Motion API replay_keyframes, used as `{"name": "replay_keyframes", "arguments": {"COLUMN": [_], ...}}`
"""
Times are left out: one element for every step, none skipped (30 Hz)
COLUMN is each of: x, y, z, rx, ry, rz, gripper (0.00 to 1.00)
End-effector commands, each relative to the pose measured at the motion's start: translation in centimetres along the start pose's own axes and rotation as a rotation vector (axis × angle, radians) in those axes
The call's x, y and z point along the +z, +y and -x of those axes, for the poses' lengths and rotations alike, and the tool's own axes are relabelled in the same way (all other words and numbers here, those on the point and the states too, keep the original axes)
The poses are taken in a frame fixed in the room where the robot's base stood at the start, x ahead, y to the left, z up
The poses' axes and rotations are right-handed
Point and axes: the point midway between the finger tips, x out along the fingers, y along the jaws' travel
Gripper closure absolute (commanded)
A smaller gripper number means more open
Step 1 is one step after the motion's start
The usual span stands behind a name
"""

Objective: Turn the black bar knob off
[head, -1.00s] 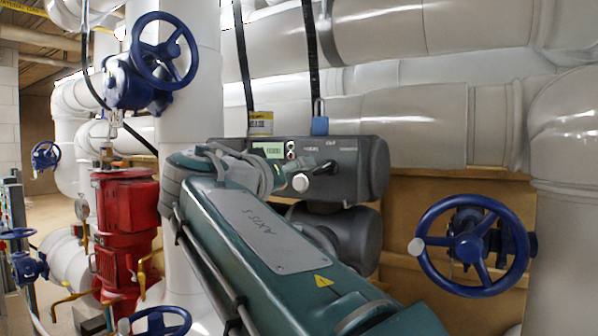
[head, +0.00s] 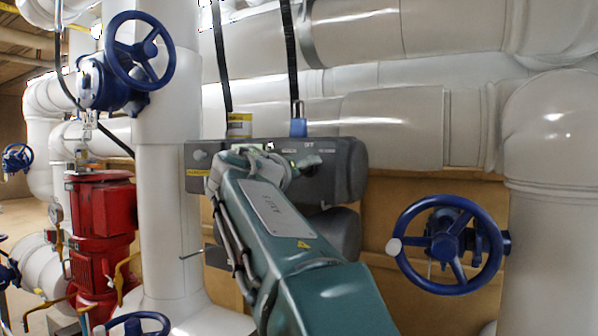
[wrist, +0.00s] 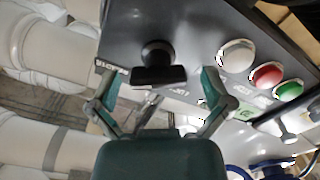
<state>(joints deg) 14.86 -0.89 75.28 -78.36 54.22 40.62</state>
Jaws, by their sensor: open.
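The black bar knob (wrist: 158,70) stands out from a dark grey panel face in the wrist view. Its bar lies about crosswise in that picture. My gripper (wrist: 160,82) is open, with one teal finger on each side of the knob. Neither finger appears to touch it, and the exact depth between them is hard to judge. In the head view, the dark grey control box (head: 345,172) is on the pipework behind the end of my arm. My wrist covers the middle of its front, and my fingers are hard to make out there.
White (wrist: 236,55), red (wrist: 266,76) and green (wrist: 289,90) round buttons sit right of the knob. A blue handwheel (head: 449,246) is right of the box, another (head: 139,52) at upper left. A red valve body (head: 100,235) stands at left; large white pipes surround the box.

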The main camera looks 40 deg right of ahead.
Motion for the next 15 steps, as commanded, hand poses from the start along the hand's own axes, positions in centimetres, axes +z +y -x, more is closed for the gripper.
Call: {"name": "replay_keyframes", "arguments": {"x": [-0.01,0.0,0.0,0.0,0.0,0.0,0.0,0.0,0.0,0.01,0.01,0.01,0.02,0.02,0.02], "y": [-0.01,-0.01,-0.01,-0.01,-0.01,-0.01,-0.01,-0.02,-0.03,-0.04,-0.05,-0.07,-0.08,-0.09,-0.1], "z": [0.02,0.02,0.02,0.03,0.03,0.03,0.04,0.04,0.03,0.03,0.03,0.03,0.03,0.03,0.02], "rx": [0.0,0.0,0.0,0.0,0.0,0.0,0.0,0.0,0.0,0.0,-0.001,-0.001,-0.001,-0.001,-0.001], "ry": [0.0,0.0,0.0,0.0,0.0,0.0,0.0,0.0,0.0,0.0,0.0,0.0,0.0,0.0,0.0], "rz": [0.0,0.0,0.0,0.0,0.0,0.0,0.0,0.0,0.0,0.001,0.001,0.001,0.001,0.002,0.003], "gripper": [0.0,0.0,0.04,0.18,0.31,0.49,0.62,0.76,0.79,0.79,0.79,0.79,0.79,0.79,0.79]}}
